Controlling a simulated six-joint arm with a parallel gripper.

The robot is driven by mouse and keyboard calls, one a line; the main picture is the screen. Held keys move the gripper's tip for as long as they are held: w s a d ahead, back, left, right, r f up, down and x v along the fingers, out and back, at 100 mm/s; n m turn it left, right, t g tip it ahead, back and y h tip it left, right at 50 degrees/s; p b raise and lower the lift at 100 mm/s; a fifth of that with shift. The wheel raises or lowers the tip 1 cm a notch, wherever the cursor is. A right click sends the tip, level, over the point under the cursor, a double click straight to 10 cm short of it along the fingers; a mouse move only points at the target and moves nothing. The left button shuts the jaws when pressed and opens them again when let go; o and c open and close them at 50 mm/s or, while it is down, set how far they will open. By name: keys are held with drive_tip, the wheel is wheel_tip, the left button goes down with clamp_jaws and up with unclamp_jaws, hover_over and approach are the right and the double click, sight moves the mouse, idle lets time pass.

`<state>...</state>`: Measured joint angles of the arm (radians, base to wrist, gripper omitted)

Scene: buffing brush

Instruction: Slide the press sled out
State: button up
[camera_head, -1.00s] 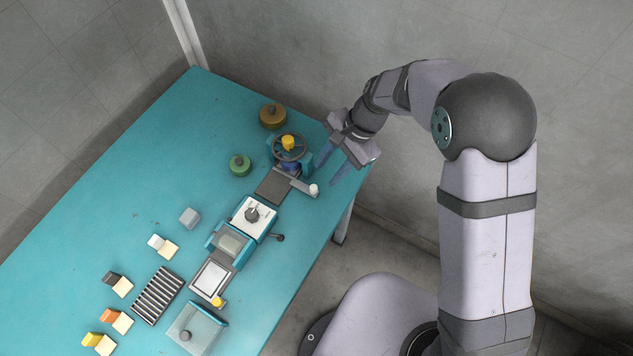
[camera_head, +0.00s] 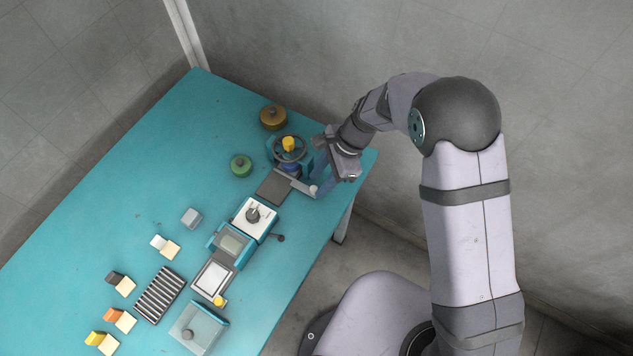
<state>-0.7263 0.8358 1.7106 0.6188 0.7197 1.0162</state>
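The press has a dark handwheel with a yellow hub (camera_head: 289,145) and stands near the far right part of the table. The press sled, a dark flat plate (camera_head: 272,187), lies at its foot. A grey arm (camera_head: 298,185) runs from it to a small white knob (camera_head: 313,189) near the table's right edge. My gripper (camera_head: 321,177) points down and left at this knob. Its blue fingers look apart, one beside the press and one close to the knob. Whether a finger touches the knob is hard to tell.
A teal device (camera_head: 231,243) with a side lever lies nearer. A ribbed rack (camera_head: 160,295), a clear box (camera_head: 198,329) and small blocks lie farther left.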

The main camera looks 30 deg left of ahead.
drive_tip(key=shift+x, duration=1.4)
clamp_jaws()
drive_tip(key=s, duration=0.8)
drive_tip(key=shift+s+b, duration=0.2)
drive_tip(key=shift+b, duration=0.15)
unclamp_jaws()
drive_tip(key=shift+s, duration=0.1)
